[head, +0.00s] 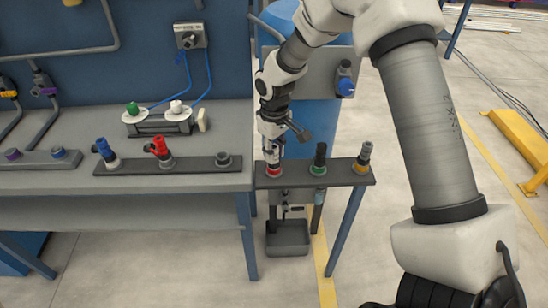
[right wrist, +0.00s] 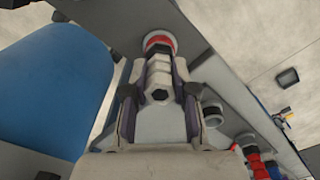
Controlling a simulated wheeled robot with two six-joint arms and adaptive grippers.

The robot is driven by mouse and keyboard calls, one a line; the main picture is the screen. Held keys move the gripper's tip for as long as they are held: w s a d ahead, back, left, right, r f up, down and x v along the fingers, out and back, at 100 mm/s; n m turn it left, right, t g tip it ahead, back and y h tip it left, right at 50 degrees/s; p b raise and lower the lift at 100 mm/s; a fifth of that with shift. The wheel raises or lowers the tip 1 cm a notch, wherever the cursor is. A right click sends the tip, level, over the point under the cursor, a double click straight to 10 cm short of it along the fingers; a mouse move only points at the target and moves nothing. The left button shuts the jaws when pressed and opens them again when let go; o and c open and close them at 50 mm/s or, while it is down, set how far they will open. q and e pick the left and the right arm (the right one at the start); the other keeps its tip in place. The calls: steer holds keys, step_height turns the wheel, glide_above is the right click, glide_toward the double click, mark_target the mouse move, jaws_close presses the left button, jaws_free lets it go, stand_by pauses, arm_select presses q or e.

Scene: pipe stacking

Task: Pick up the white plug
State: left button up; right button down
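A white plug (right wrist: 159,72) with a dark end stands in a red-ringed socket (right wrist: 160,41) at the left end of a narrow dark rail (head: 325,178). In the head view the red ring (head: 273,170) shows below my right gripper (head: 271,147), which hides most of the plug. My right gripper points down with its fingers on both sides of the plug. In the right wrist view the fingers look spread, with a narrow gap to the plug on each side. My left gripper is in neither view.
The rail also holds a black plug (head: 319,157) in a green ring and a grey-orange one (head: 364,157) in a yellow ring. A workbench (head: 60,130) with blue and red fittings is at the left. A blue barrel (head: 312,115) stands behind. A grey bin (head: 288,238) is below.

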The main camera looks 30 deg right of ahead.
stand_by(0.3)
steer(key=shift+w+r, duration=0.15)
steer(key=shift+r, duration=0.5)
step_height(320, 180, up, 2)
steer(key=shift+r, duration=0.15)
steer(key=s+a+r+b, duration=0.1)
steer(key=s+a+b, duration=0.1)
steer(key=s+a, duration=0.9)
steer(key=shift+s+r, duration=0.2)
steer(key=shift+s, duration=0.25)
step_height(320, 180, up, 8)
steer(key=p, duration=0.8)
